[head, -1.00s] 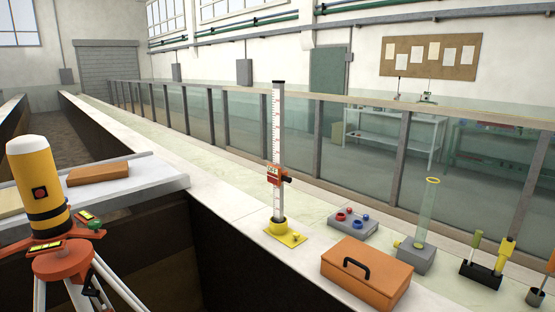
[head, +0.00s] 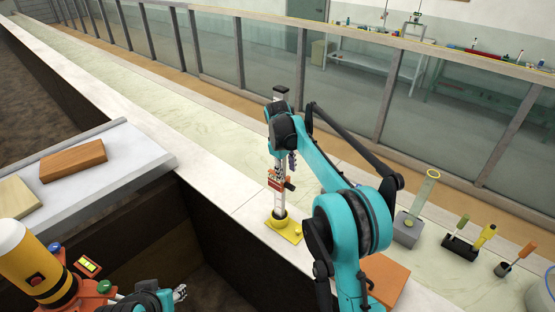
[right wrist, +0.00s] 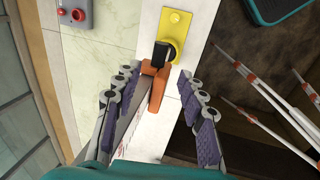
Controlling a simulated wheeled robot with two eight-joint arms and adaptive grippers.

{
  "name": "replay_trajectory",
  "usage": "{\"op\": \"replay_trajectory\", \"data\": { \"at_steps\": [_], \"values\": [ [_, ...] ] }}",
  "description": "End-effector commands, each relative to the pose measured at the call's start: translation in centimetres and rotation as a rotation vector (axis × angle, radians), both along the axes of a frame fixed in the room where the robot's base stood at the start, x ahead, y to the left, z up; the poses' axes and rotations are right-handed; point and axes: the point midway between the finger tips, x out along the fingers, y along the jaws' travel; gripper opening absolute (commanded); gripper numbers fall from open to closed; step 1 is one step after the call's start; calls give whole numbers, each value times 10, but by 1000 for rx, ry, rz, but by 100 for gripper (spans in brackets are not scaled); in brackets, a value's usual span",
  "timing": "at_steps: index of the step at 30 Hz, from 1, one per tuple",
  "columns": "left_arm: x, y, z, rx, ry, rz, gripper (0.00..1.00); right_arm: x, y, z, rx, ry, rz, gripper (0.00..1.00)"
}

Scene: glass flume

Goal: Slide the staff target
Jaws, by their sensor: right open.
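The graduated white staff (head: 279,204) stands upright on its yellow base (head: 284,229) on the flume's near ledge. The orange-red staff target (head: 275,181) sits low on it, with a dark knob at its side. My right gripper (head: 286,160) is at the staff just above the target, and the arm hides part of the staff. In the right wrist view the open fingers (right wrist: 156,76) stand on both sides of the staff and orange target (right wrist: 157,88), with gaps visible. The black knob (right wrist: 162,53) and yellow base (right wrist: 175,28) lie beyond. My left gripper (head: 180,293) shows small at the bottom left.
A grey-based glass tube (head: 419,200) and tool holder (head: 461,247) stand further right. A yellow-orange instrument (head: 30,265) on a tripod is at lower left. Brick-like blocks (head: 73,160) lie on the left ledge.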

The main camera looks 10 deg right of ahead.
Motion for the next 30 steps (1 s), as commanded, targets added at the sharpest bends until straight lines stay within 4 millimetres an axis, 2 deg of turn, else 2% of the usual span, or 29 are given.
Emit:
{"op": "replay_trajectory", "data": {
  "at_steps": [1,5,12,18,29,30],
  "values": [
    [0,0,6,0,0,0,40,3,0,2,-3,7,5,41],
    [-1,0,6,0,1,0,40,6,-1,-8,-5,12,11,41],
    [0,0,8,0,1,0,40,10,-7,-47,-4,11,9,41],
    [0,0,10,0,0,0,40,13,-11,-71,-4,10,9,41],
    [0,0,11,0,0,0,40,13,-12,-78,-4,10,9,41],
    [0,0,11,0,0,0,40,13,-12,-78,-4,10,9,30]
  ]
}}
